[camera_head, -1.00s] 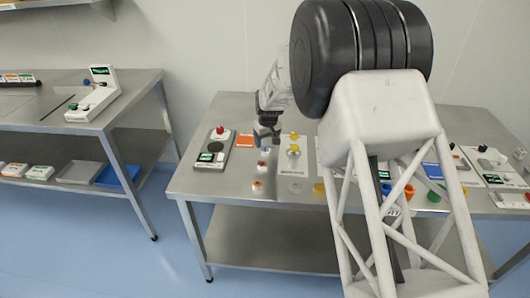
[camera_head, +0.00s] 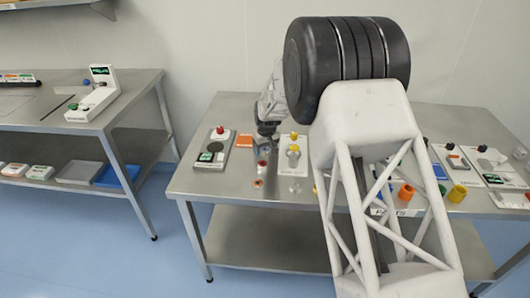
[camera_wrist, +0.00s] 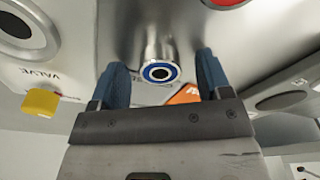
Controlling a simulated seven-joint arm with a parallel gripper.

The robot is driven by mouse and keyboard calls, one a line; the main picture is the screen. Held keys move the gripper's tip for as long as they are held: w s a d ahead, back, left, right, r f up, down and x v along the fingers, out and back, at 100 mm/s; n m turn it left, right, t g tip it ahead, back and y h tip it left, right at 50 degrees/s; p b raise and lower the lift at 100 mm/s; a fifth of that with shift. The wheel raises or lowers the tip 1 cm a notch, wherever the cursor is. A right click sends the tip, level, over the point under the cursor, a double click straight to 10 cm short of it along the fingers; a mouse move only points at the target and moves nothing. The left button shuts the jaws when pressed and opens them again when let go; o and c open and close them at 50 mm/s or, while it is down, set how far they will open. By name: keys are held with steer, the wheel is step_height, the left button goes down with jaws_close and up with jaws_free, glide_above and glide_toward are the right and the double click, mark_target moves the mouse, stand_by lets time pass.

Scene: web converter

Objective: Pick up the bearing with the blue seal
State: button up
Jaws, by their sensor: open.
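The bearing with the blue seal (camera_wrist: 160,72) shows in the wrist view as a small shiny metal ring with a blue band and a dark centre. It is in the gap between the two blue fingers of my gripper (camera_wrist: 161,60), with space visible on both sides. A shiny grey cylindrical shape is directly behind it in the picture. My gripper (camera_head: 266,131) is open, above the left part of the steel table (camera_head: 215,192) in the head view. The bearing is too small to make out there.
A panel with a red button (camera_head: 220,129) stands left of my gripper. A panel with yellow knobs (camera_head: 293,150) is close on the right. Orange (camera_head: 406,192) and yellow cups (camera_head: 457,193) stand farther right. The front left table corner is clear.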

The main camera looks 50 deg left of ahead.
mark_target(265, 150)
steer(key=c, duration=1)
steer(key=shift+c, duration=0.2)
steer(key=shift+r, duration=0.15)
steer(key=shift+r, duration=1.4)
steer(key=shift+s+d+r, duration=0.1)
steer(key=shift+d+r, duration=0.15)
steer(key=s+d, duration=0.2)
steer(key=d, duration=0.2)
steer(key=s+d+r, duration=0.1)
steer(key=s+d, duration=0.2)
steer(key=d, duration=0.2)
steer(key=s+d, duration=0.2)
steer(key=d, duration=0.2)
steer(key=shift+s+d+r, duration=0.15)
steer(key=shift+s+r, duration=0.05)
steer(key=shift+s, duration=0.2)
